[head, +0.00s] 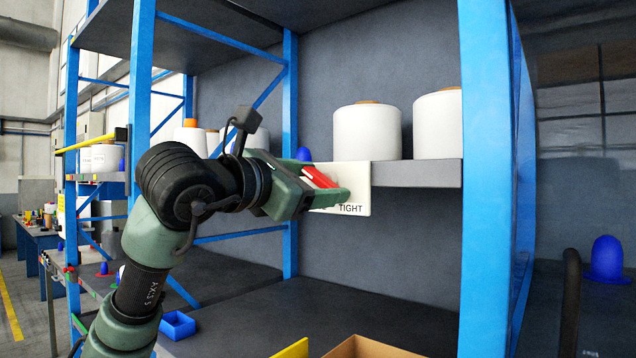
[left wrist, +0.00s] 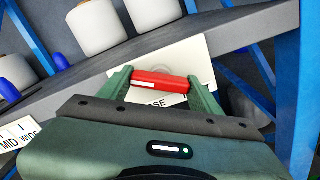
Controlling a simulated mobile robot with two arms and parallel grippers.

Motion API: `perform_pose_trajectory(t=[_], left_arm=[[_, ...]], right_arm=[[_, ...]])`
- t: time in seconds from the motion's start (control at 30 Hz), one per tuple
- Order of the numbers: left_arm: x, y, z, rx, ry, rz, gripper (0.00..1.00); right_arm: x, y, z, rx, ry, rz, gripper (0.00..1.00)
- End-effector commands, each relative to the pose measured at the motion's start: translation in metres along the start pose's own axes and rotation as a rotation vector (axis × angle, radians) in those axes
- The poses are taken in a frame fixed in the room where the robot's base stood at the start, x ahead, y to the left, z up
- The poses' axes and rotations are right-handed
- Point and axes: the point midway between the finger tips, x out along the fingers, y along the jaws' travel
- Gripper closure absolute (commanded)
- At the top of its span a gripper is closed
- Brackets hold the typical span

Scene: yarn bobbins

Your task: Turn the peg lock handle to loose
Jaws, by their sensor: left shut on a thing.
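The red peg lock handle (head: 319,178) sits in front of a white label plate (head: 357,190) on the shelf's front edge. "TIGHT" reads at the plate's lower right in the head view. In the left wrist view the red handle (left wrist: 160,84) spans between my two green fingers, and "SE" letters show on the plate (left wrist: 188,62) just below it. My left gripper (head: 322,192) is shut on the handle. The handle looks slanted in the head view, and its pivot is mostly hidden. My right gripper is not in view.
Two white yarn bobbins (head: 367,132) (head: 437,125) stand on the shelf (head: 420,174) behind the plate. Blue rack posts (head: 486,200) flank the bay. A blue bin (head: 177,325) and a cardboard box (head: 368,347) lie low in front. A "MID WIDE" label (left wrist: 17,133) is on the shelf edge.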

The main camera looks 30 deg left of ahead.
Motion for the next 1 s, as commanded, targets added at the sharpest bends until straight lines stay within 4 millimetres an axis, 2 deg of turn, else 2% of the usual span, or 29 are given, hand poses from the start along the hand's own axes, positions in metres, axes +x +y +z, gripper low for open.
perform_pose_trajectory(t=[0.03,0.1,0.47,0.57,0.8,1.0], left_arm=[[0.001,-0.002,-0.002,0.002,0.007,-0.005,0.34],[0.001,-0.002,-0.002,0.002,0.006,-0.005,0.15],[-0.003,-0.001,-0.001,0.002,0.001,-0.001,0.15],[-0.014,-0.001,-0.002,0.003,0.0,0.001,0.15],[-0.055,-0.001,-0.002,0.003,0.0,0.001,0.15],[-0.075,-0.001,-0.002,0.002,0.003,-0.002,0.15]], right_arm=[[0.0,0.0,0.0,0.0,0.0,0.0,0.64],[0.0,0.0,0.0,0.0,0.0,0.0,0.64],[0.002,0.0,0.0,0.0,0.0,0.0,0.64],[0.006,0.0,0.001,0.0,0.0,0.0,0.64],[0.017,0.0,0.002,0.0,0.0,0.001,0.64],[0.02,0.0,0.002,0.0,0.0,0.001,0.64]])
